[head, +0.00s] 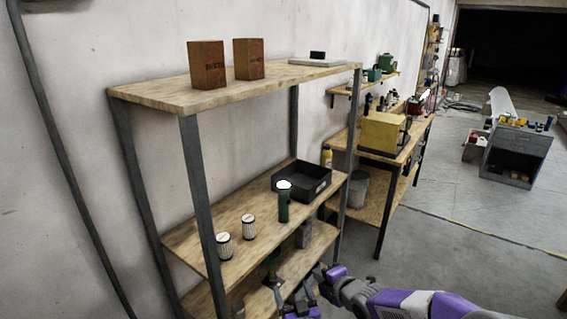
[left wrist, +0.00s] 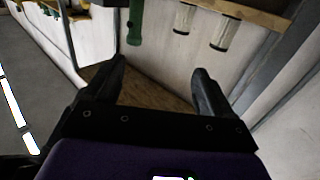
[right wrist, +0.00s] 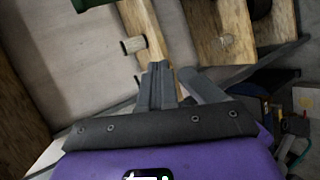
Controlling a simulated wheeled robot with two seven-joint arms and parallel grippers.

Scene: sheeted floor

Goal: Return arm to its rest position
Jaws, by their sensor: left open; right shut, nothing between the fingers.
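Two purple and grey arms reach low in front of a wooden shelf rack (head: 150,95). My right arm comes in from the right in the head view, and its gripper (head: 319,274) is beside the rack's lower right end. In the right wrist view the right gripper (right wrist: 172,70) has its fingers together with nothing held. My left gripper (head: 296,294) is at the bottom middle of the head view, partly cut off by the frame edge. In the left wrist view the left gripper (left wrist: 160,78) has its fingers wide apart and empty.
The middle shelf holds a green flashlight (head: 284,208), two white canisters (head: 223,246) (head: 249,227) and a black bin (head: 315,182). Two brown boxes (head: 207,65) (head: 249,59) stand on the top shelf. A workbench (head: 400,150) is behind. Open floor (head: 440,240) lies to the right.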

